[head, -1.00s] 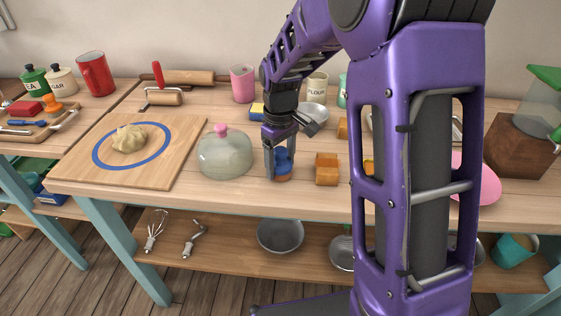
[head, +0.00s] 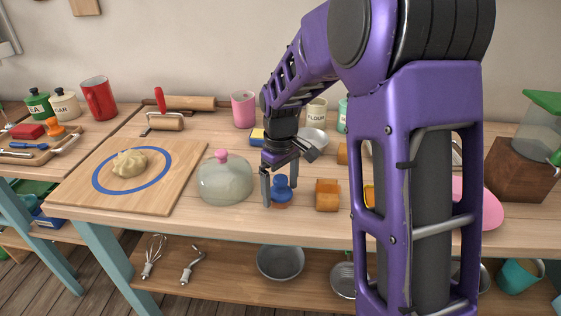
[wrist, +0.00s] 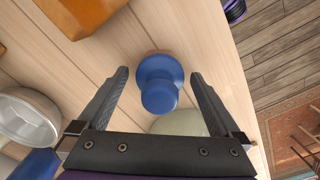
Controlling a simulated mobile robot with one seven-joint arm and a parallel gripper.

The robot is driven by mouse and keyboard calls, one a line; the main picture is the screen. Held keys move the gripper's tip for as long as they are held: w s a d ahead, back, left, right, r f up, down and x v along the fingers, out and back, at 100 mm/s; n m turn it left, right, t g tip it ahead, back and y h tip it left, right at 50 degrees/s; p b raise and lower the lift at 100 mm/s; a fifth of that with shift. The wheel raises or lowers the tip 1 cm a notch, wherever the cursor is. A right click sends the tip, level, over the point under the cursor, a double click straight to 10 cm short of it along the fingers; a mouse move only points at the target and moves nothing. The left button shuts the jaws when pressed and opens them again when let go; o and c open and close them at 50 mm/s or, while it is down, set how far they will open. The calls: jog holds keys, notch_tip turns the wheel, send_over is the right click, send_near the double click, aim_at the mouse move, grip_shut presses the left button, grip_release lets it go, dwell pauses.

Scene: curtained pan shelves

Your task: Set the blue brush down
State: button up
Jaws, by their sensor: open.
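The blue brush (head: 281,186) stands upright on the wooden tabletop (head: 240,213), its blue knob up and its brown base down. It stands between the orange-brown block and the glass dome. My gripper (head: 279,188) is low over the table with its fingers on either side of the brush. In the wrist view the brush (wrist: 160,88) sits between the open fingers (wrist: 158,76), with a gap on both sides.
A glass dome with a pink knob (head: 225,182) is close on the left, and an orange-brown block (head: 327,195) close on the right. A metal bowl (head: 312,139) stands behind. A board (head: 82,190) with dough lies farther left. The table's front edge is near.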

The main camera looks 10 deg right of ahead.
notch_tip(320, 180, up, 17)
jog(key=p, duration=0.2)
jog(key=shift+f, duration=0.15)
grip_shut()
dwell(0.6)
dwell(0.9)
notch_tip(320, 180, up, 12)
jog(key=p, duration=0.4)
dwell(1.1)
jog(key=shift+f, duration=0.1)
